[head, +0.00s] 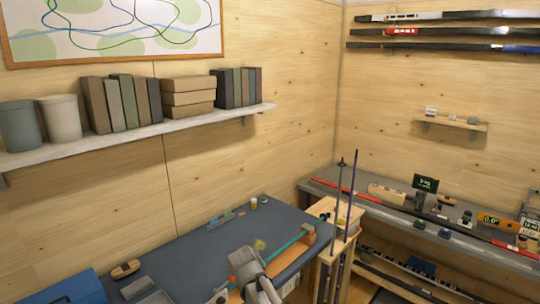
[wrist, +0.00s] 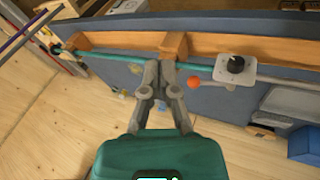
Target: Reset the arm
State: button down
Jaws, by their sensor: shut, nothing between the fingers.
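My gripper (wrist: 159,68) shows in the wrist view with its two grey fingers drawn together and nothing between them. Its fingertips appear close to a long teal bar (wrist: 110,55) that runs along the wooden support (wrist: 110,40); I cannot tell whether they touch. In the head view the grey end of my arm is at the bottom middle, over the dark bench (head: 195,250). The teal bar (head: 288,246) shows there too, running to the upper right, partly hidden by my arm.
A white plate with a black knob (wrist: 235,66) and an orange ball (wrist: 193,82) lie near the bar. Two upright poles (head: 350,195) stand in a wooden stand right of the bench. A loaded wall shelf (head: 200,122) hangs above. A second bench (head: 385,212) is at right.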

jog(key=s+d+f+m+g+y+b, duration=0.1)
jog(key=s+d+f+m+g, duration=0.1)
jog(key=s+d, duration=0.5)
jog(key=s+d+f+m+g+y+b, duration=0.1)
jog(key=s+d+m, duration=0.4)
jog(key=d, duration=0.9)
jog(key=shift+s+f+g+b, duration=0.65)
jog(key=shift+s+f+g, duration=0.45)
jog(key=shift+s+f, duration=0.25)
jog(key=shift+w+a, duration=0.1)
